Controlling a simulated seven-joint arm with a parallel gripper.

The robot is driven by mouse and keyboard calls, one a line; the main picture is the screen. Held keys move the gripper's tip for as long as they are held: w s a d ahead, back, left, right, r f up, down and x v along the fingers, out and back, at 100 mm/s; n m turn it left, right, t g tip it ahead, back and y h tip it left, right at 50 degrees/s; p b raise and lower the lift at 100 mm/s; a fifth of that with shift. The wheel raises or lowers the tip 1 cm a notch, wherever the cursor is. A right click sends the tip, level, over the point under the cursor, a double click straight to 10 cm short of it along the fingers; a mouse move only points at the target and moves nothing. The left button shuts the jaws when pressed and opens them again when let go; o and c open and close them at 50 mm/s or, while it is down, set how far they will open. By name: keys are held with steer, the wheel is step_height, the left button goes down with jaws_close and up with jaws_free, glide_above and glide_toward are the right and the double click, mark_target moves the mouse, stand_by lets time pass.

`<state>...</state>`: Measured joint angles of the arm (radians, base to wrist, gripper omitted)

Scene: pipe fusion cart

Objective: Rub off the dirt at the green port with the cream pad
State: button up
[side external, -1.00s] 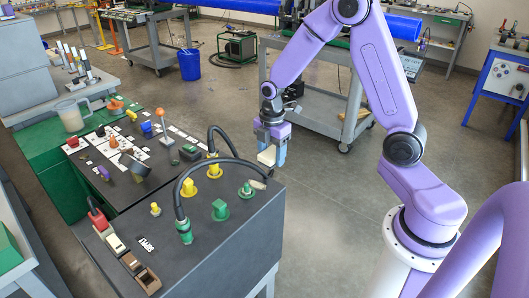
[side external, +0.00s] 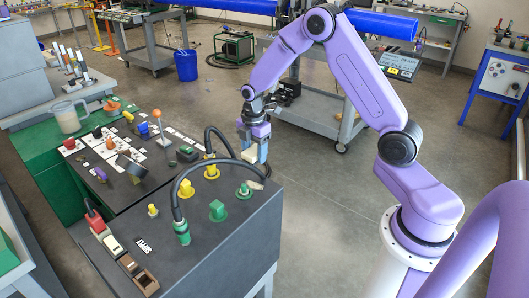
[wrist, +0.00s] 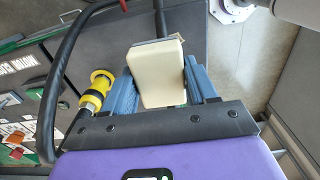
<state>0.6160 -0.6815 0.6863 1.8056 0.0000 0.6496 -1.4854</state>
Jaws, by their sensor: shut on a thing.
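My gripper (side external: 256,155) is shut on the cream pad (side external: 250,156), holding it in the air at the far right edge of the dark cart top. In the wrist view the cream pad (wrist: 158,72) sits between the blue fingers. A green port (side external: 244,191) is at the right of the cart top, below the pad in the picture. Another green fitting (side external: 217,210) with a squarish top is left of it. I cannot make out the dirt for certain; a small tan patch (side external: 254,184) shows beside the right green port.
A black hose arches over the cart top (side external: 225,250) to a green connector (side external: 182,232). Yellow fittings (side external: 211,171) stand behind, and one shows left of my gripper in the wrist view (wrist: 95,88). Open floor lies right of the cart.

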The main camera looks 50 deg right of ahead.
mark_target(250, 177)
steer(key=shift+w+d+f, duration=0.15)
steer(key=shift+w+f, duration=0.35)
steer(key=shift+f, duration=1)
steer(key=shift+w+d+f, duration=0.2)
steer(key=shift+w+f, duration=0.3)
steer(key=shift+f, duration=0.95)
steer(key=shift+w+d+f, duration=0.15)
steer(key=shift+w+f, duration=0.35)
steer(key=shift+f, duration=1)
steer(key=shift+s+f, duration=0.55)
steer(key=shift+s, duration=3.2)
steer(key=shift+w, duration=3.75)
step_height(250, 177, up, 8)
